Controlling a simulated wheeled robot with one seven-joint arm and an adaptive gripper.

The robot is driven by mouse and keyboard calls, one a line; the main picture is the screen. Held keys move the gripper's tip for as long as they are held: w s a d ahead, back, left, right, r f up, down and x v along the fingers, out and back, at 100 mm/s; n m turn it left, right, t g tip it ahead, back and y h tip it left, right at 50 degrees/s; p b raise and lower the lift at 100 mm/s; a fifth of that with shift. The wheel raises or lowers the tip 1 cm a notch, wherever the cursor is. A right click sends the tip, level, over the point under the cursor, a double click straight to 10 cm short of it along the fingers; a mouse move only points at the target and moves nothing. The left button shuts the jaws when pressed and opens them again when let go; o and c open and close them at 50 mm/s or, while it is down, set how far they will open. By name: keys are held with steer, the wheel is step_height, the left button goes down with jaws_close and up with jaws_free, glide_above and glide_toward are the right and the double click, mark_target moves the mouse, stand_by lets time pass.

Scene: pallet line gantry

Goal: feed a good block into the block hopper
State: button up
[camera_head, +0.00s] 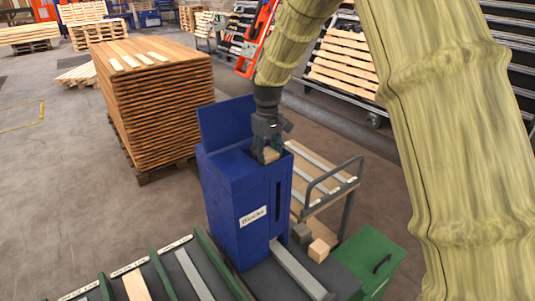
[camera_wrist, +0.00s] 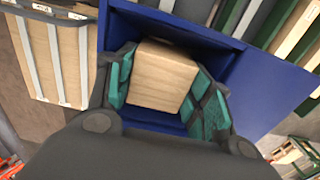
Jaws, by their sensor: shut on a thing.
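The block hopper (camera_head: 236,213) is a tall blue box with a white label on its front and a raised panel at its back left. My gripper (camera_head: 269,152) is over the top of the hopper at its right side. It is shut on a light wooden block (camera_head: 271,154). In the wrist view the block (camera_wrist: 162,80) sits between the green finger pads, with the blue hopper walls (camera_wrist: 280,85) around and below it. How deep the block is in the opening I cannot tell. Two more blocks, one grey (camera_head: 301,233) and one light wooden (camera_head: 319,250), lie beside the hopper's base.
A cart (camera_head: 325,178) with a grey handle stands right of the hopper. A green box (camera_head: 378,258) is at the front right. A tall stack of boards (camera_head: 155,100) stands behind left. Slatted lanes (camera_head: 140,282) lie in front. Open floor is at left.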

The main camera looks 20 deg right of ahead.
steer(key=o, duration=1.1)
steer(key=shift+r, duration=0.15)
step_height(320, 180, up, 12)
steer(key=shift+f, duration=0.15)
stand_by(0.4)
